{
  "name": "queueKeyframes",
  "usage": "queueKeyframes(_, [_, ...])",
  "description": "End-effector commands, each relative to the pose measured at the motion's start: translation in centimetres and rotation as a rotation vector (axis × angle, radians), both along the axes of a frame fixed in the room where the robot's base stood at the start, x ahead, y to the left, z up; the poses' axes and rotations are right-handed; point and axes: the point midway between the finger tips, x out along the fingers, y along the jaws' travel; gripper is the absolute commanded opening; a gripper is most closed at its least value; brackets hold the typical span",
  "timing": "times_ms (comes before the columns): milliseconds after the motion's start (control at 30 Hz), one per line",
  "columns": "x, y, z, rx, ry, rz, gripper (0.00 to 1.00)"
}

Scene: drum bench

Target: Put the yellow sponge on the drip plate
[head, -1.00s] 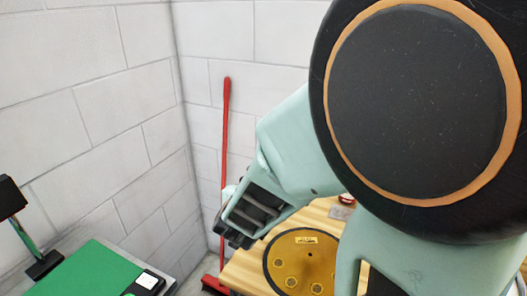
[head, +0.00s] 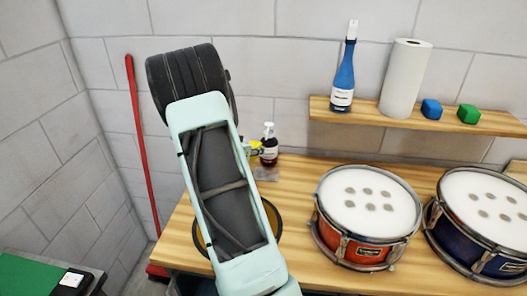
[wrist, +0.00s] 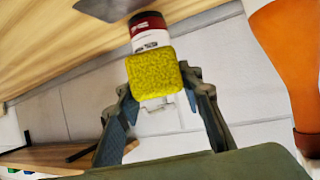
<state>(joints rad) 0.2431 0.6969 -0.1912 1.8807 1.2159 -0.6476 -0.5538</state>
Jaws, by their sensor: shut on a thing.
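The yellow sponge (wrist: 153,76) is between the two fingers of my gripper (wrist: 160,98) in the wrist view, and the fingers are shut on it. In the head view a bit of the sponge (head: 256,144) shows beside my arm, in front of a soap bottle, with my gripper (head: 250,150) mostly hidden. A small grey plate (head: 266,174), which looks like the drip plate, lies on the bench below the bottle. Part of it also shows at the top of the wrist view (wrist: 108,8). The sponge appears raised above the bench.
The dark bottle (head: 269,146) with a white label stands close behind the sponge. A dark-rimmed disc (head: 271,213) is partly hidden by my arm. A red drum (head: 366,222) and a blue drum (head: 485,225) stand right. A shelf (head: 385,116) hangs above; a red broom (head: 141,140) leans left.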

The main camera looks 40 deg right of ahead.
Motion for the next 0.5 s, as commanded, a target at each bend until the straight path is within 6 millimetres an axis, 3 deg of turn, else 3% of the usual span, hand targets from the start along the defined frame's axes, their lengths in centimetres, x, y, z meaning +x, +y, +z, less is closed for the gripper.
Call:
queueKeyframes(33, [-0.6,-1.5,-0.7,-0.001,0.001,-0.028,0.18])
queueKeyframes(200, [-1.6,-4.0,-1.8,-0.003,0.0,-0.081,0.18])
queueKeyframes(500, [-2.0,-4.8,-2.9,-0.004,0.0,-0.095,0.18])
